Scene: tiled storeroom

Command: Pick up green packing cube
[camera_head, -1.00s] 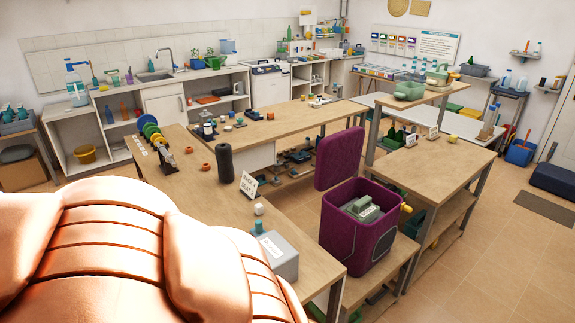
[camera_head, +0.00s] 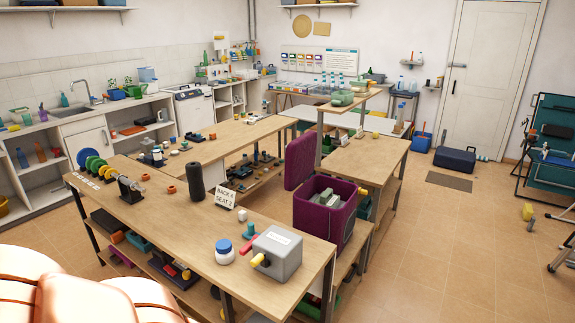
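No thing is clearly a green packing cube. A pale grey-green block (camera_head: 326,198) lies inside the open purple bin (camera_head: 318,222), partly hidden by its walls. A green box (camera_head: 343,97) stands on the raised shelf at the back centre. I cannot tell whether either is the cube. My gripper is not in view.
A long wooden bench (camera_head: 190,215) with a grey box (camera_head: 274,254) and a black cylinder (camera_head: 196,181) fills the middle. Another wooden table (camera_head: 362,160) stands behind. Tiled floor (camera_head: 440,245) is open at the right, with a dark blue case (camera_head: 455,159) near the door (camera_head: 487,80).

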